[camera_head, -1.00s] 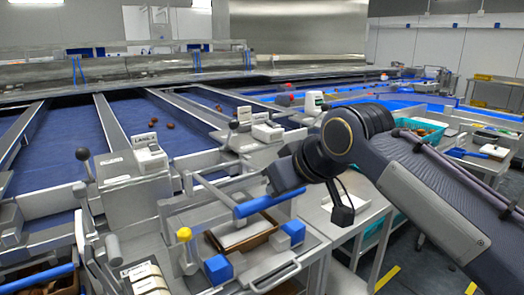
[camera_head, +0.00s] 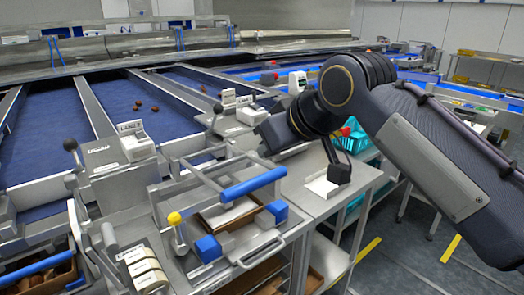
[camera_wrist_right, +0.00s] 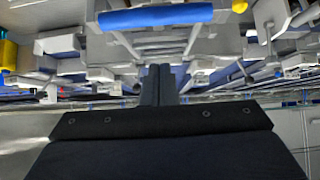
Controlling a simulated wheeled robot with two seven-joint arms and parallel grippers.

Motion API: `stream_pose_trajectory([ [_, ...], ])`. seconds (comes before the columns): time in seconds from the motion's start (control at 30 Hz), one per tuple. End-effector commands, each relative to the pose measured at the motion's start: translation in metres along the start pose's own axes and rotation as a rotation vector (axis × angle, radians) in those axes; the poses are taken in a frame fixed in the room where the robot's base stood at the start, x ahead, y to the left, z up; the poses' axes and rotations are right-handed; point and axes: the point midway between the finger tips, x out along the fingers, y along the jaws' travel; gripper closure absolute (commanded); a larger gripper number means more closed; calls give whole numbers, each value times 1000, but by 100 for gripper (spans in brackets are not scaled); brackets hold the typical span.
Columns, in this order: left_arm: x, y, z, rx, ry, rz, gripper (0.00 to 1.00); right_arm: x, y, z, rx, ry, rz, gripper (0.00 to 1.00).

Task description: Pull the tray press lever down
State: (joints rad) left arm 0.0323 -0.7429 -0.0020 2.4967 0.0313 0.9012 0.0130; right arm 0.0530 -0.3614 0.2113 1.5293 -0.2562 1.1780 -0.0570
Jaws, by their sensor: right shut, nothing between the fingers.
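The tray press lever is a grey frame with a blue bar handle (camera_head: 254,184), standing raised above a brown-edged tray (camera_head: 229,213) on the press. The blue handle also shows in the wrist view (camera_wrist_right: 155,18), at the top. My right gripper (camera_head: 268,142) is behind and above the handle's right end in the head view, apart from it. In the wrist view its dark fingers (camera_wrist_right: 158,85) are together and empty. My left gripper is in neither view.
Blue blocks (camera_head: 208,248) flank the tray, and a yellow-knobbed lever (camera_head: 174,218) stands at its left. A label holder (camera_head: 135,140) and a black-knobbed lever (camera_head: 70,144) stand further left. A side table with a white tray (camera_head: 322,184) is right of the press.

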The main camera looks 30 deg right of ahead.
Motion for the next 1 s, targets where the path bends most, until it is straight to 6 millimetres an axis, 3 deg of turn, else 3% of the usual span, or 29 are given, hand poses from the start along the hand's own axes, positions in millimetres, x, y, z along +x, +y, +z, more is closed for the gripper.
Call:
stream_pose_trajectory([
  [0.1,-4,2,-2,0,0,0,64,-28,0,-3,-1,4,0,100],
  [0.33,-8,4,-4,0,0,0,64,-59,0,-5,-1,4,0,100],
  [1.0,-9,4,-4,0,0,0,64,-65,0,-4,-1,3,-1,100],
])
